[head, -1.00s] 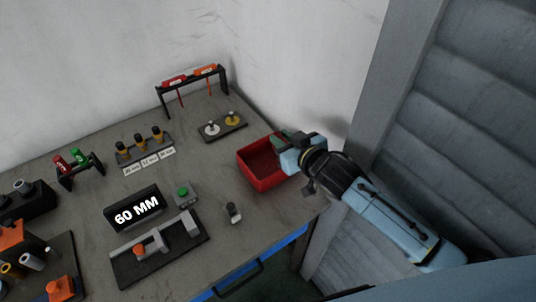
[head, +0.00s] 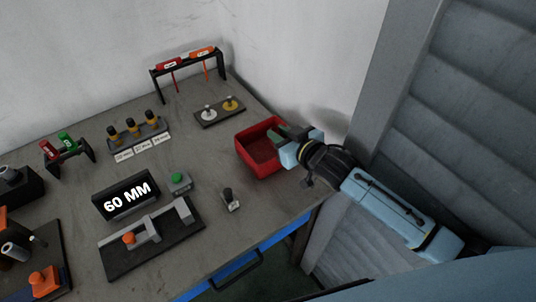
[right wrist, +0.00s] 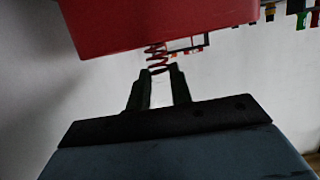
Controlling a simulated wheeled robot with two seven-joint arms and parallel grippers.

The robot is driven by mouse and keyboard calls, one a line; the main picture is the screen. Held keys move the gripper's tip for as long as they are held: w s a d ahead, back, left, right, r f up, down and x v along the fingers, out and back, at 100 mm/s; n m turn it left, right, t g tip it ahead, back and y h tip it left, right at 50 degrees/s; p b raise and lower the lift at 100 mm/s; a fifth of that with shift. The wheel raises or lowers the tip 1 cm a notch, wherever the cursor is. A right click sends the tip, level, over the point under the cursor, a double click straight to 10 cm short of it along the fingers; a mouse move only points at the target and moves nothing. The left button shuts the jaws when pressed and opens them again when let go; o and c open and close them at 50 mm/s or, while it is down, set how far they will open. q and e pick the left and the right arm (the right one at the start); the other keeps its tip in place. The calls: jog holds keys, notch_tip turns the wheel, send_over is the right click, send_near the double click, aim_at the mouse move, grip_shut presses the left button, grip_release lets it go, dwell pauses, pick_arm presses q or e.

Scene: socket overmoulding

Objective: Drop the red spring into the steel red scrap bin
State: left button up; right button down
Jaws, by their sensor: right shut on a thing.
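The red scrap bin (head: 251,164) is an open box at the right end of the table. My right gripper (head: 284,133) is at the bin's right side, with its fingers reaching over the rim in the head view. In the right wrist view, the fingertips (right wrist: 159,74) are shut on the red spring (right wrist: 156,55), a thin red coil sticking out past them. The bin's red wall (right wrist: 160,25) fills the top of that view, close to the spring's end. The spring cannot be made out in the head view. My left gripper is not in view.
A small plate with two knobs (head: 220,112) stands behind the bin. A black rack with red and orange tools (head: 188,67) is at the back. A 60 MM display (head: 127,201) and a slide fixture (head: 152,240) are left. A wall panel (head: 450,120) stands right.

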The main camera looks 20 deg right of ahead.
jog(key=c, duration=1.2)
grip_release()
jog(key=shift+o, duration=0.2)
jog(key=p+v, duration=0.1)
jog(key=v, duration=1.2)
jog(key=shift+s+d+r, duration=0.1)
jog(key=shift+s, duration=0.05)
